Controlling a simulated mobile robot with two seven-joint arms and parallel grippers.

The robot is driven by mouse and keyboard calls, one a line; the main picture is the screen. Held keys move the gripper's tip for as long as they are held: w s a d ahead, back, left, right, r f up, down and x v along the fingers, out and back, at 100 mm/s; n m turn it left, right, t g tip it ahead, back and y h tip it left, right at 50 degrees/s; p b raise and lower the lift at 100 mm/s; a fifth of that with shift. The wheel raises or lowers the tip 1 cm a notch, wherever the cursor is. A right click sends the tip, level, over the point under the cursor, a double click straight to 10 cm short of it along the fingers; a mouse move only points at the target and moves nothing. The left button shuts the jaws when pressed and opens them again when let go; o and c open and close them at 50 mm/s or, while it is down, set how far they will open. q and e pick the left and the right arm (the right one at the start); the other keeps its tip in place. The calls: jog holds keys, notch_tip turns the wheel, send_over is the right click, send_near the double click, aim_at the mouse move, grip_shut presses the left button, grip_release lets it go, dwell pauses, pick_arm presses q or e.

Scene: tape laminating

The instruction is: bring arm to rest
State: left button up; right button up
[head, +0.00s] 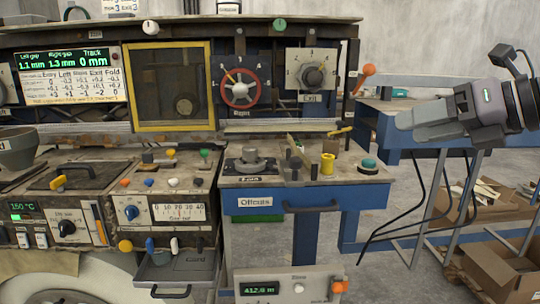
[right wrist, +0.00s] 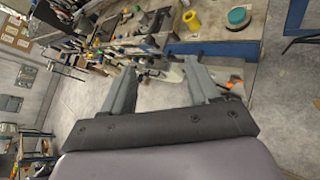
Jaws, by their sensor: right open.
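My right gripper (head: 428,124) is raised at the right side of the head view, its arm coming in from the right edge. Its fingers point left, toward the machine, and touch nothing. In the right wrist view the right gripper (right wrist: 158,88) shows two grey fingers spread apart with nothing between them. My left gripper is not in the head view.
The laminating machine (head: 115,27) with dials and a yellow-framed window (head: 170,86) fills the left and middle. A blue bench with an Offcuts drawer (head: 290,203) holds a yellow spool (head: 327,164) and a teal-topped knob (head: 368,164). Cardboard boxes (head: 495,268) lie on the floor at right.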

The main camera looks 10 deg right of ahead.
jog(key=a+f+m+t+y, duration=0.3)
jog(key=a+f+m+y, duration=0.8)
jog(key=f, duration=0.6)
jog(key=s+d+f+m+t+h, duration=0.1)
jog(key=s+f+m+t+h, duration=0.1)
jog(key=f+m+h, duration=0.65)
jog(key=s+d+f+m+t+h, duration=0.15)
jog(key=f+m+h, duration=0.45)
jog(key=f+m, duration=0.6)
jog(key=s+a+f+m+g+h, duration=0.1)
jog(key=s+f+g, duration=0.5)
jog(key=s+f, duration=0.8)
notch_tip(320, 180, down, 3)
jog(key=shift+s+a+f+m+g+h, duration=0.3)
jog(key=shift+m+h, duration=0.25)
jog(key=shift+m, duration=0.7)
jog(key=shift+w+r, duration=0.1)
jog(key=shift+r, duration=0.05)
